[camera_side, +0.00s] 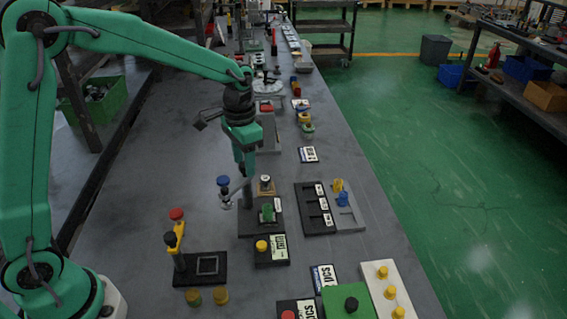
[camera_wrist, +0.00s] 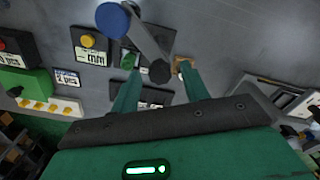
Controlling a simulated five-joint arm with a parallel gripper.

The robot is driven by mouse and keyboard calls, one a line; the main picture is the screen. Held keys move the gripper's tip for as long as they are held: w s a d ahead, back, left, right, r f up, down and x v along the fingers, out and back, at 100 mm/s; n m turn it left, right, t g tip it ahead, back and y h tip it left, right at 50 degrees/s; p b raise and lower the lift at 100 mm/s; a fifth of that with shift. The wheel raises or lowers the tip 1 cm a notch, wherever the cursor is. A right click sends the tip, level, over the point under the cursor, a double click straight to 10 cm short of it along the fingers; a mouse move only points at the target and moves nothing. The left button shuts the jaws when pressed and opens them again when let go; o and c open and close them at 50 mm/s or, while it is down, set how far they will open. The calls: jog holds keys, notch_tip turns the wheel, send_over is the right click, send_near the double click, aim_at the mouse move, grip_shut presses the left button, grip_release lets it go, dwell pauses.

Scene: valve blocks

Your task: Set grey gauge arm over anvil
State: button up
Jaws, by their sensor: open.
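The grey gauge arm (camera_side: 234,190) sticks out to the left from its post in the side view, with a blue knob (camera_side: 223,181) at its free end. In the wrist view the grey gauge arm (camera_wrist: 146,42) runs from the blue knob (camera_wrist: 112,18) to a dark round pivot. It is swung aside from the green piece (camera_side: 267,213) on the dark gauge base (camera_side: 247,222). The anvil itself I cannot clearly make out; the green piece may cover it. My gripper (camera_side: 245,172) is open and empty above the post; its fingers (camera_wrist: 159,70) straddle the pivot in the wrist view.
A yellow arm with a red knob (camera_side: 176,214) stands at front left. A wooden block with a dark knob (camera_side: 265,185) is close behind the gauge. A slotted dark tray (camera_side: 313,222) lies to the right. The bench's left side is clear.

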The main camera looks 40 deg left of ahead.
grip_shut()
jog(key=shift+n, duration=0.3)
jog(key=n, duration=0.7)
jog(key=shift+n, duration=0.4)
jog(key=n, duration=0.3)
jog(key=shift+n, duration=0.3)
jog(key=shift+r+n, duration=0.1)
jog(key=shift+n, duration=1.9)
